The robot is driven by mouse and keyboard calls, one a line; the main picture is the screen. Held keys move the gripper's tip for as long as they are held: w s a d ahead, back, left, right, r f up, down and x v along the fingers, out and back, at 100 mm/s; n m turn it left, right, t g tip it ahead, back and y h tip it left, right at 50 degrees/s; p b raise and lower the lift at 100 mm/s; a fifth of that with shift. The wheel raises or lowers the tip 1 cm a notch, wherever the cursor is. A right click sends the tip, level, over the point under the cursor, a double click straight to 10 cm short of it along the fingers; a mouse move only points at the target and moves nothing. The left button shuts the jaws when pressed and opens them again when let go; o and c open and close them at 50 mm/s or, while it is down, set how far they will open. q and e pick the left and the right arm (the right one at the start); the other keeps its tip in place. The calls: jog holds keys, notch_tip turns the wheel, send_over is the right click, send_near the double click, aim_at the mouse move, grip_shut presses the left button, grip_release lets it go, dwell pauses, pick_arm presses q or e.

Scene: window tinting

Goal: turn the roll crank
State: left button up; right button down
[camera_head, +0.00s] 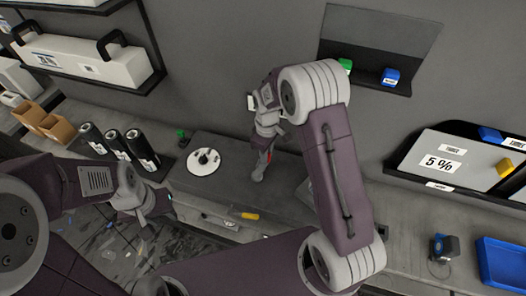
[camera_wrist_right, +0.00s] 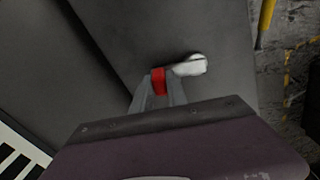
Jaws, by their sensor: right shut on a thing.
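My right gripper (camera_head: 265,158) reaches down over the dark grey box on the bench. In the right wrist view its two fingers (camera_wrist_right: 158,98) are shut on the red crank handle (camera_wrist_right: 159,81). A pale crank piece (camera_wrist_right: 190,66) sticks out beside the red handle, against a grey surface.
A white disc (camera_head: 203,161) lies on the dark grey box (camera_head: 230,150). Several black rolls (camera_head: 140,146) stand to its left. A yellow tool (camera_head: 249,216) lies near the front. A blue tray (camera_head: 502,262) and a panel marked 5 % (camera_head: 445,162) are at right.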

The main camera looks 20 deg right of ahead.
jog(key=shift+s+d+m, duration=0.35)
jog(key=shift+s+m, duration=0.05)
jog(key=shift+m, duration=0.7)
jog(key=c, duration=1.3)
grip_release()
jog(key=shift+s, duration=0.1)
jog(key=shift+r, duration=0.1)
notch_tip(320, 180, up, 9)
